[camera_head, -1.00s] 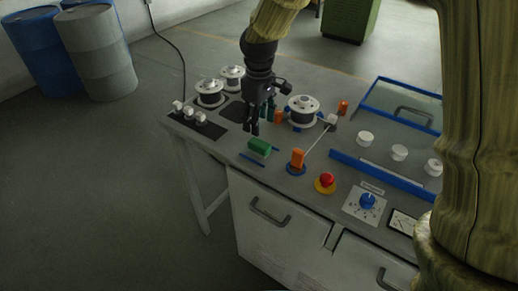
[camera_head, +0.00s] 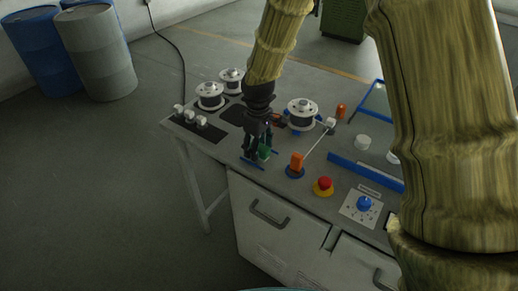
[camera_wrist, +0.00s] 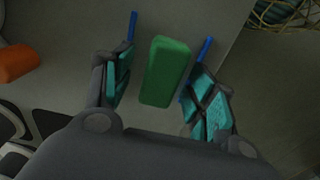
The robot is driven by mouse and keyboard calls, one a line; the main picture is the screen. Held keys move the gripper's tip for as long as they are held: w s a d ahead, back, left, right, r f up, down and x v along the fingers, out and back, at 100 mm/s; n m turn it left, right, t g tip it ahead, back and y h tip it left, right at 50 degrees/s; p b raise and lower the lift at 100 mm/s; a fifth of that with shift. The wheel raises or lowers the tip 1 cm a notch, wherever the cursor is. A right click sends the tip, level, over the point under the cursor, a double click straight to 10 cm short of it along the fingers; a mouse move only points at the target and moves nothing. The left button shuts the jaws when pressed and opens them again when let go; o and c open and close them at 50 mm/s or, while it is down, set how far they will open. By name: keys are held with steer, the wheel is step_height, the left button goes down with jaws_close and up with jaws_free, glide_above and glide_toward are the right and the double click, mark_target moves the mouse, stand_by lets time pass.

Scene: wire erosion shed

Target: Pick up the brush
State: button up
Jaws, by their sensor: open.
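The brush is a green block (camera_wrist: 166,72) on the grey table top, and it lies between the open fingers of my gripper (camera_wrist: 160,95) in the wrist view. Neither finger clearly touches it. In the head view my gripper (camera_head: 260,150) points down over the front part of the table, and the brush (camera_head: 266,153) is mostly hidden behind the fingers. Two thin blue strips lie beside the brush, one on each side; one blue strip (camera_wrist: 132,26) shows in the wrist view.
An orange block (camera_head: 296,160) on a blue base stands just right of my gripper. A red button (camera_head: 325,184) on yellow and a blue knob (camera_head: 364,203) are farther right. White-flanged spools (camera_head: 302,108) stand behind. The table's front edge is close to the brush.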

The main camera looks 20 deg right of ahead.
steer(key=shift+f, duration=0.45)
steer(key=c, duration=1.1)
steer(key=shift+r, duration=0.15)
steer(key=shift+r+b, duration=0.35)
steer(key=shift+r, duration=0.25)
steer(key=shift+r+b, duration=0.35)
steer(key=shift+r, duration=0.5)
steer(key=s+a+b, duration=0.1)
steer(key=s, duration=0.4)
steer(key=s+a+r+b, duration=0.1)
steer(key=s+a, duration=0.1)
steer(key=s, duration=0.3)
steer(key=s+a+b, duration=0.1)
steer(key=s+a, duration=0.1)
steer(key=s, duration=0.3)
steer(key=shift+a+r+b, duration=0.25)
steer(key=shift+r+b, duration=0.1)
steer(key=shift+r, duration=0.05)
